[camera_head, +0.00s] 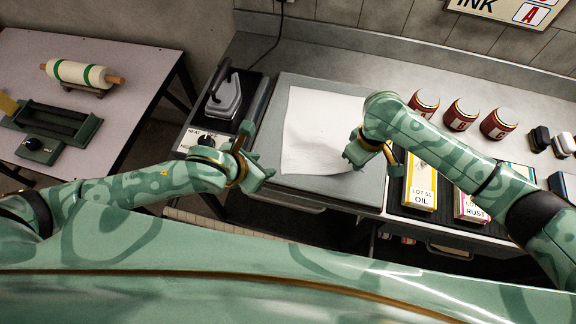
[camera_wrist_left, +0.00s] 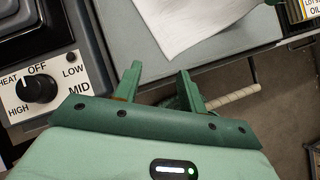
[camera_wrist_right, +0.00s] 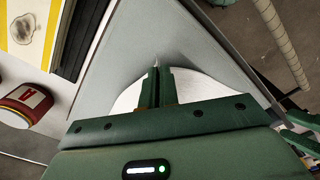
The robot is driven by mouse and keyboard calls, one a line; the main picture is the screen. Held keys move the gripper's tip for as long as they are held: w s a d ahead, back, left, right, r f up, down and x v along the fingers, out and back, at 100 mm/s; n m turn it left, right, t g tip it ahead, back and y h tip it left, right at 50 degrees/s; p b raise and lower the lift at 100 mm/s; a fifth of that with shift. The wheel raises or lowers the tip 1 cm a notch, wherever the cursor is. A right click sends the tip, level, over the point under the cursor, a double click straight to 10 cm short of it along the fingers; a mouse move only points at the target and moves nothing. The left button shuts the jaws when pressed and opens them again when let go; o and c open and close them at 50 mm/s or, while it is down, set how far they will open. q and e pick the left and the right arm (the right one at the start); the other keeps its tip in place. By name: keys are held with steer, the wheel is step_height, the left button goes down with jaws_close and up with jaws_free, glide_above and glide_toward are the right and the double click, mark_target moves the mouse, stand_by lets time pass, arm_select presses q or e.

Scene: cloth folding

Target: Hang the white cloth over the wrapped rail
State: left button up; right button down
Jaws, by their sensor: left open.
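The white cloth (camera_head: 318,120) lies mostly flat on the grey pad (camera_head: 275,110) in the head view. It also shows in the left wrist view (camera_wrist_left: 185,22) and in the right wrist view (camera_wrist_right: 205,88). My right gripper (camera_head: 352,158) is at the cloth's near right corner. In the right wrist view its fingers (camera_wrist_right: 156,88) are close together, with a small white tip of cloth between them. My left gripper (camera_head: 262,178) is open and empty, left of the cloth's near edge; its spread fingers show in the left wrist view (camera_wrist_left: 158,85). The wrapped rail (camera_wrist_left: 232,97) runs below the counter's front edge.
A hot-plate control (camera_wrist_left: 38,88) and an iron (camera_head: 225,95) stand left of the pad. Red ink cans (camera_head: 461,114) and an oil box (camera_head: 420,186) are on the right. A side table (camera_head: 130,70) holds a roller (camera_head: 80,73). A gap separates it from the counter.

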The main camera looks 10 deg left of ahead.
mark_target(288, 166)
arm_select(q)
steer(key=shift+h, duration=0.4)
steer(key=x, duration=0.5)
steer(key=d+x, duration=0.1)
steer(key=x, duration=0.2)
steer(key=shift+s+d+f, duration=0.2)
steer(key=shift+f, duration=0.1)
steer(key=shift+c, duration=0.3)
jaws_close()
steer(key=shift+r, duration=2.5)
